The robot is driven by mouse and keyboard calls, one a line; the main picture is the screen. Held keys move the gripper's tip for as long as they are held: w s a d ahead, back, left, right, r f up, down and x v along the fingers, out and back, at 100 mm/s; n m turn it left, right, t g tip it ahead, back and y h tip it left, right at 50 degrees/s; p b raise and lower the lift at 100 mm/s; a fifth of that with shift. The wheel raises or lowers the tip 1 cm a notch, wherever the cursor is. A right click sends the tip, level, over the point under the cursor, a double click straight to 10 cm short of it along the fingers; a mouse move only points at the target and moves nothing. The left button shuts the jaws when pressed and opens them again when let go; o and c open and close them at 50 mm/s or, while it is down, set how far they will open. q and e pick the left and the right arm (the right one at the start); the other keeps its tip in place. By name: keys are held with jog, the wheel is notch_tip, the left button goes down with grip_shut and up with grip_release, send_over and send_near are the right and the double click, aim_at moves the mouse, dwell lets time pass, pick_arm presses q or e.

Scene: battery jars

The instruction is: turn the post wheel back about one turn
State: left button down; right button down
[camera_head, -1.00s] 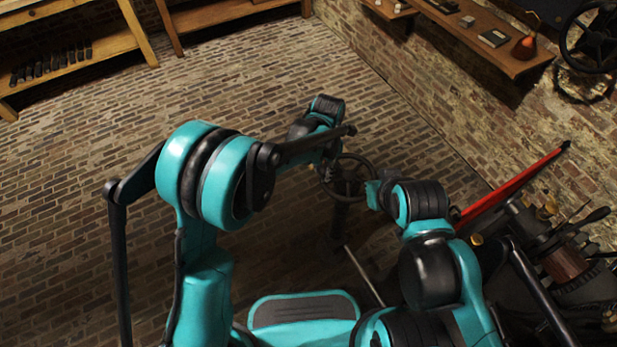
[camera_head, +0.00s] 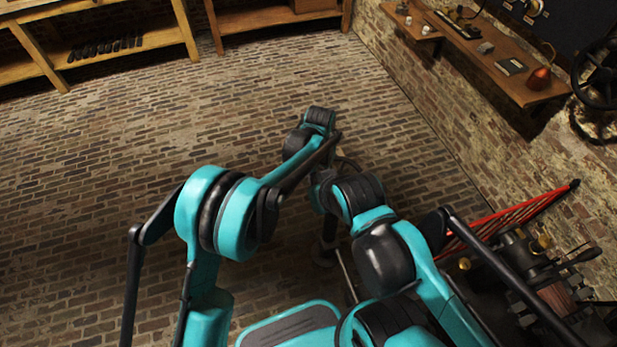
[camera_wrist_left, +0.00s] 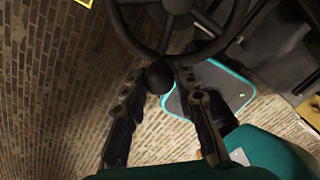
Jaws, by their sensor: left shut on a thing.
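The post wheel is a dark spoked handwheel (camera_wrist_left: 168,52) at the top of the left wrist view, with a round dark knob (camera_wrist_left: 158,77) on its near side. My left gripper (camera_wrist_left: 158,83) has its two dark fingers on either side of this knob and is shut on it. In the head view only a bit of the wheel's rim (camera_head: 349,165) shows, and my arms hide most of it. My left gripper (camera_head: 325,177) is partly hidden there. My right arm bends in beside the wheel, and I cannot make out its gripper.
A wooden wall shelf (camera_head: 480,55) with small items runs along the right wall. A red-framed piece of equipment (camera_head: 515,215) and dark machinery stand at the right. Another handwheel (camera_head: 597,75) is on the wall. The brick floor (camera_head: 120,170) at left is clear.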

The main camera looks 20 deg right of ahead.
pick_arm(q)
jog(key=shift+d, duration=0.15)
jog(key=c, duration=1.2)
grip_release()
notch_tip(320, 180, up, 12)
jog(key=shift+c, duration=0.3)
